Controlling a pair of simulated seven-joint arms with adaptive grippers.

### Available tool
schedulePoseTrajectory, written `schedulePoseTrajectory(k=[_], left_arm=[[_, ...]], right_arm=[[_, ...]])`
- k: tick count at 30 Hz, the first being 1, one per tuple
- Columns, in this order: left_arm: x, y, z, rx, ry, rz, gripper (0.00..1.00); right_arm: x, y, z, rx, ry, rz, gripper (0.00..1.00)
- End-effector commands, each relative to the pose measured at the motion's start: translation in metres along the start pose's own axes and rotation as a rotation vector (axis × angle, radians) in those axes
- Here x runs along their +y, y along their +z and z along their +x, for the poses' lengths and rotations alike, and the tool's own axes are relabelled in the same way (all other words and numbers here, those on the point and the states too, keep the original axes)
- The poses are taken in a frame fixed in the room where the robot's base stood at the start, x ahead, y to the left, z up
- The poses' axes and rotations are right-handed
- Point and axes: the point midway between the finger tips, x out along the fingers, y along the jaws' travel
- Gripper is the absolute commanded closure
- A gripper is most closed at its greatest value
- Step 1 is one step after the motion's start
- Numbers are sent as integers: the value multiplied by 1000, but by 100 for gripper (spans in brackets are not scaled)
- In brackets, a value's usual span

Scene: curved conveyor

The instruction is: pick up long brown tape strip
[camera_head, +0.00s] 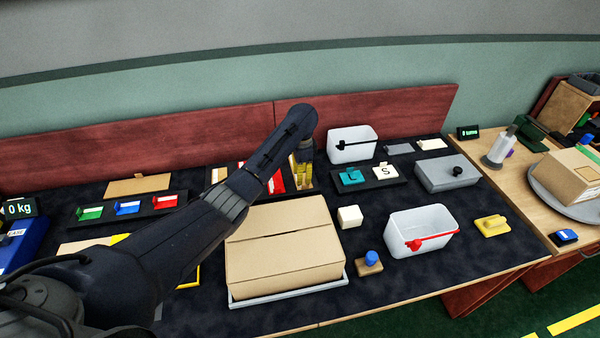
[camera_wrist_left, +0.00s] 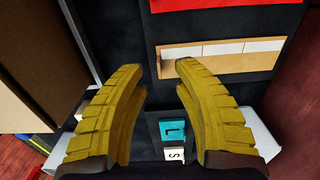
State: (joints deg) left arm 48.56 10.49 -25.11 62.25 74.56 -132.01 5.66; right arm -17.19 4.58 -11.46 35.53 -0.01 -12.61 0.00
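A tan-brown strip (camera_wrist_left: 235,69) with several pale segments along one side lies on a dark surface in the left wrist view. It looks like the long brown tape strip, but I cannot be sure. My left gripper (camera_wrist_left: 158,66) is open, its yellow fingers apart with nothing held between them. The strip's left end shows between the fingertips, and the right fingertip overlaps part of it. In the head view the left gripper (camera_head: 302,172) points down over the tray with red pieces (camera_head: 276,182); my arm hides part of that tray. My right gripper is not in view.
A large closed carton (camera_head: 283,250) stands just in front of the gripper. A clear bin (camera_head: 352,150) and a tray with teal L and white S blocks (camera_head: 368,182) are close on the right. A white cube (camera_head: 350,216) stands beside the carton.

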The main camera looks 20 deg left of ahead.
Motion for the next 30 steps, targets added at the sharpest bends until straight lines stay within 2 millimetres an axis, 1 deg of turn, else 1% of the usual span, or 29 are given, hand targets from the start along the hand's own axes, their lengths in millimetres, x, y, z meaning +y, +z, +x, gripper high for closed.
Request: schedulePoseTrajectory(k=[12,17,25,30], left_arm=[[3,-1,44,-2,2,0,70],[3,-1,51,-1,1,1,70],[3,-1,52,-1,1,1,69],[3,-1,52,-1,1,0,89]], right_arm=[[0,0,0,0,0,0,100],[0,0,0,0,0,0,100],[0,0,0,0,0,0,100],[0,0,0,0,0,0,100]])
